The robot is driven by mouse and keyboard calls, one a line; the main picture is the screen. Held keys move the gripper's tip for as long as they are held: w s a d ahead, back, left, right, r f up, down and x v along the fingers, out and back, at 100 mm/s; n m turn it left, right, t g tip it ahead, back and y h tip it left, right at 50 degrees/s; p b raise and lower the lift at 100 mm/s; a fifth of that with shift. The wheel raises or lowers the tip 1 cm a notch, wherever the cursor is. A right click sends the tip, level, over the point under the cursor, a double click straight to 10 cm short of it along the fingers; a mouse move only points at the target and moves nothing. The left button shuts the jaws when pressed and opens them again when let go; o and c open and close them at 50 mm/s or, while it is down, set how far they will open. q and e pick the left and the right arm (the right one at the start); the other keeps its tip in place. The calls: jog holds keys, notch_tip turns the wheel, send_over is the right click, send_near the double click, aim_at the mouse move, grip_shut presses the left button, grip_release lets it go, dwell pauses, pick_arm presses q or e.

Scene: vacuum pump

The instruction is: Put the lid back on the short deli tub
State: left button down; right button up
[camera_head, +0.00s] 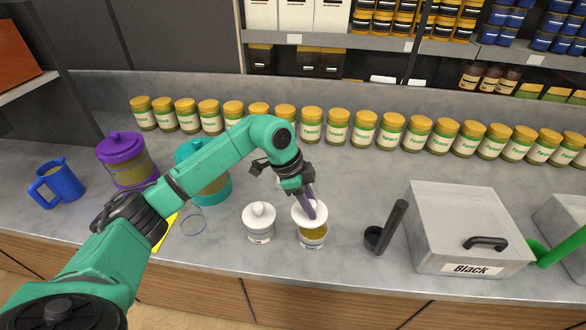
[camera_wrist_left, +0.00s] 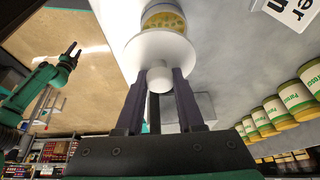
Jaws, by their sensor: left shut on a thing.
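My left gripper (camera_head: 308,202) is shut on the knob of a white round lid (camera_head: 302,219). In the left wrist view the lid (camera_wrist_left: 148,50) shows between the dark fingers (camera_wrist_left: 160,82). The short deli tub (camera_head: 313,236), with yellow contents, stands upright directly under the lid. Its contents (camera_wrist_left: 163,20) also show past the lid's rim in the wrist view. The lid covers the tub's mouth from above, so I cannot tell whether they touch. My right gripper (camera_wrist_left: 70,51) is small in the wrist view, with its fingers apart.
A second white-lidded tub (camera_head: 259,224) stands close on the left. A black ladle-like tool (camera_head: 391,228) and the grey "Black" box (camera_head: 465,232) are on the right. A row of yellow-capped jars (camera_head: 337,127) runs behind. The counter's front edge is near.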

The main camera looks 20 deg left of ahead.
aim_at(318, 208)
pick_arm(q)
jog(key=f+b, duration=0.1)
jog(key=w+d+f+b, duration=0.1)
jog(key=w+f+b, duration=0.1)
jog(key=f, duration=0.1)
jog(key=shift+w+d+f, duration=0.1)
jog(key=shift+w+d, duration=0.1)
jog(key=shift+d, duration=0.05)
jog(key=f, duration=0.1)
jog(key=f+b, duration=0.1)
jog(key=s+b, duration=0.1)
jog(key=shift+a+f, duration=0.3)
jog(key=shift+f, duration=0.1)
jog(key=shift+w+f, duration=0.15)
jog(key=shift+f, duration=0.05)
jog(key=shift+d, duration=0.1)
pick_arm(e)
jog(key=shift+w+d+f, duration=0.15)
jog(key=shift+w+f, duration=0.25)
jog(key=shift+f, duration=0.5)
jog(key=shift+w+d+f, duration=0.1)
jog(key=shift+w+f, duration=0.35)
jog(key=shift+f, duration=0.4)
jog(key=shift+w+d+f, duration=0.15)
jog(key=shift+w+f, duration=0.25)
jog(key=shift+f, duration=0.5)
jog(key=shift+w+d+r, duration=0.1)
jog(key=shift+r, duration=0.15)
jog(key=shift+d, duration=0.15)
